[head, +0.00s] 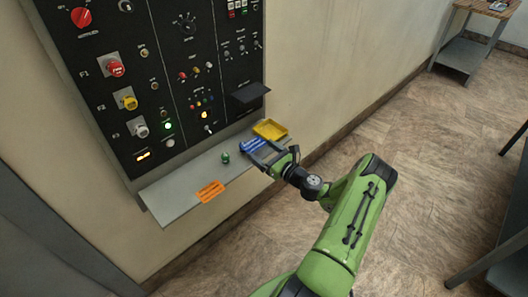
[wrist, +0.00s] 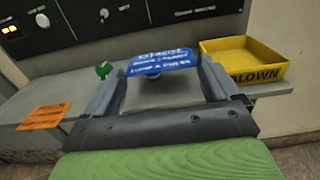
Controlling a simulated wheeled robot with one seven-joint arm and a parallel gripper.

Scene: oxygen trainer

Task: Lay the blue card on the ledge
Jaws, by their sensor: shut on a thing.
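The blue card (head: 252,145) with white lettering is between the fingers of my gripper (head: 265,156), over the right part of the grey ledge (head: 170,196). In the wrist view the blue card (wrist: 162,62) spans the space between the fingertips, its printed face tilted toward the camera. My gripper (wrist: 163,80) is shut on it. Whether the card touches the ledge (wrist: 20,128) cannot be told, as the fingers hide part of that area.
A yellow tray (head: 270,129) marked "BLOWN" stands at the ledge's right end. A green object (head: 225,157) and an orange card (head: 210,191) are on the ledge to the left. The black control panel (head: 160,70) rises behind. Bare ledge shows at the left.

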